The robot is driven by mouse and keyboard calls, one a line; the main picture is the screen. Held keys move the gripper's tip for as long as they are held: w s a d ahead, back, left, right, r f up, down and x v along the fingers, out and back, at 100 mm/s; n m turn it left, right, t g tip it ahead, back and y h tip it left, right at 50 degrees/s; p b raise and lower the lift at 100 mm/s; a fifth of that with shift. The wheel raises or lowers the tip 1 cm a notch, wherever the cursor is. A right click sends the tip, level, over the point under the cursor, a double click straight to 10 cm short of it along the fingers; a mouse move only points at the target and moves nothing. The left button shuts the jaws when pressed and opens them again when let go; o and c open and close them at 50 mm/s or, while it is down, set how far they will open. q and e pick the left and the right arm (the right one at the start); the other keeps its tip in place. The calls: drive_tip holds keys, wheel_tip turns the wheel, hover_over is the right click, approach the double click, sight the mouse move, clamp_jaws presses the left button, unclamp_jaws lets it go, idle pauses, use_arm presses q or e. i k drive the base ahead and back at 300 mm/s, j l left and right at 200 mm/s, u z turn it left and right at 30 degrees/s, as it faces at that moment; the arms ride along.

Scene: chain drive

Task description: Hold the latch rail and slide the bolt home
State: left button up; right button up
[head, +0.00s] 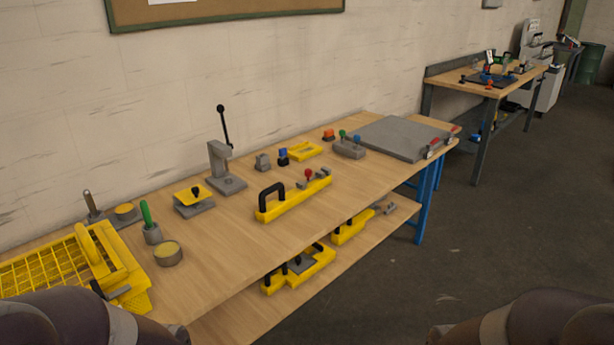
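The latch rail, a long yellow bar (290,202), lies on the workbench near the middle of the head view. A black arched handle (268,194) stands at its left end. Toward its right end, grey metal pieces (321,176) sit on top, with a red knob (308,173) that looks like the bolt's. How far the bolt sits in is too small to tell. Only parts of my own arms show at the bottom left and bottom right corners. Neither gripper is in view, and nothing touches the rail.
A yellow basket (50,262) and a green-handled tool (147,222) stand left on the bench (225,250). A grey lever press (224,168) stands behind the rail. A grey plate (398,137) lies to the right. The wood in front of the rail is clear.

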sight(308, 173)
drive_tip(key=i, duration=0.1)
drive_tip(key=i+u, duration=0.1)
drive_tip(key=u, duration=0.3)
drive_tip(key=i+l+u, duration=0.1)
drive_tip(key=u, duration=0.3)
drive_tip(key=l, duration=0.1)
